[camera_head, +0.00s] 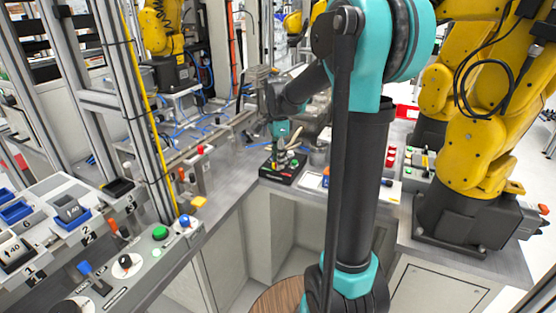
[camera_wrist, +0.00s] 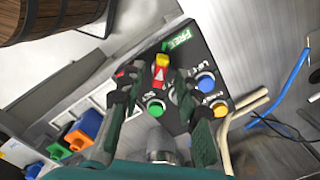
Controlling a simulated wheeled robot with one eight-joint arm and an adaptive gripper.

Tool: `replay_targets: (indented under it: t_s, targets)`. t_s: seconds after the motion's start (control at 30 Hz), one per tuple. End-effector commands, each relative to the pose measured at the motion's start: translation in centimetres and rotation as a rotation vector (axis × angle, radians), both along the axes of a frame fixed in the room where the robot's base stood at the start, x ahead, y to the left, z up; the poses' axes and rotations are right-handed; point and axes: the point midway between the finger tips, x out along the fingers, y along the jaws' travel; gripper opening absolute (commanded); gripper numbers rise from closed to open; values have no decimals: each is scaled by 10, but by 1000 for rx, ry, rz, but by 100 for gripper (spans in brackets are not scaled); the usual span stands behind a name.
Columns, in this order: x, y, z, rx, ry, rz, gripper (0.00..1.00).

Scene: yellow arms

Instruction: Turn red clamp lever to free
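The red clamp lever (camera_wrist: 161,74), with a yellow piece at its top end, stands on a black control panel (camera_wrist: 203,58) in the wrist view. A green label reading "FREE" (camera_wrist: 175,41) lies just beyond that end. My gripper (camera_wrist: 155,82) is open, with one finger left and one right of the lever. Gaps show between the fingers and the lever; I cannot tell its exact height. In the head view my gripper (camera_head: 281,150) is over the black panel (camera_head: 284,172) at the bench corner, and the lever is too small to make out.
The panel also carries a blue button (camera_wrist: 206,83), a yellow button (camera_wrist: 221,109) and a green button (camera_wrist: 156,107). Beige and blue tubes (camera_wrist: 290,84) lie to its right. In the head view, yellow robot arms (camera_head: 478,140) stand at right and an aluminium frame (camera_head: 120,90) at left.

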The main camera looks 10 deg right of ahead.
Motion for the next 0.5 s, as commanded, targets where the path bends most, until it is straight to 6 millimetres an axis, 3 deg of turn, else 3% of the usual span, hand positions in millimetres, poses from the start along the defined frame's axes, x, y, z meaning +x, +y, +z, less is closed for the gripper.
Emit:
replay_targets:
  t_s: [0.5]
  targets:
    - [0, 0, 90, 0, 0, 0, 33]
